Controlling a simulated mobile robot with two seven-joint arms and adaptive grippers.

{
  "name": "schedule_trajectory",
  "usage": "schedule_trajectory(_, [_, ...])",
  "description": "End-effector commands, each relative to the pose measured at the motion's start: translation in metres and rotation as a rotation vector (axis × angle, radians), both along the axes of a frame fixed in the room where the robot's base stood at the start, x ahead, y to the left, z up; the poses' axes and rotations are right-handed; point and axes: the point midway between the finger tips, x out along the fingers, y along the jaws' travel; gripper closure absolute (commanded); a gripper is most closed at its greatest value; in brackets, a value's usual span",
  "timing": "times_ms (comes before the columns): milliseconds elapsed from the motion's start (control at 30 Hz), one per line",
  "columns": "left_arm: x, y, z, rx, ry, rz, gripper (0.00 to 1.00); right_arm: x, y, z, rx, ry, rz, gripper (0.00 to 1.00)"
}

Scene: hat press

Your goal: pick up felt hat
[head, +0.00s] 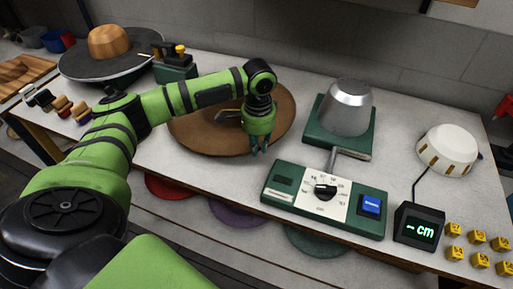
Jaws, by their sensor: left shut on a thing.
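A wide, round brown piece, which looks like the felt hat (200,134), is on the white table behind and below my left forearm. The arm hides part of its middle, so I cannot tell the shape of its crown. My left gripper (260,151) points down at the near right part of its brim. The fingers are close together and shut on the brim. I cannot tell whether the hat is lifted off the table. My right gripper is not in view.
A green control box (325,199) with a dial stands near the front edge. Behind it is a metal hat form (347,106) on a green base. A white ring-shaped device (447,150), a display (418,226) and yellow blocks (478,261) are right. A wooden block (110,40) sits back left.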

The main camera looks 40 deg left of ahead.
Motion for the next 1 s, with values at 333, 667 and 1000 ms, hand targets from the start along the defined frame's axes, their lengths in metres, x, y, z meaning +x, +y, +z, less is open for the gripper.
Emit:
schedule_trajectory(333, [0.002,0.0,0.081,-0.001,-0.008,0.0,1.0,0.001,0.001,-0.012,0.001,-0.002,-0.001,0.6])
schedule_trajectory(667, [0.001,0.0,0.143,0.0,-0.004,0.0,1.0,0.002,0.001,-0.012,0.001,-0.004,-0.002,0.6])
schedule_trajectory(1000, [0.0,0.0,0.151,0.0,0.0,0.001,1.0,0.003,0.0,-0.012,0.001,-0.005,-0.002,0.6])
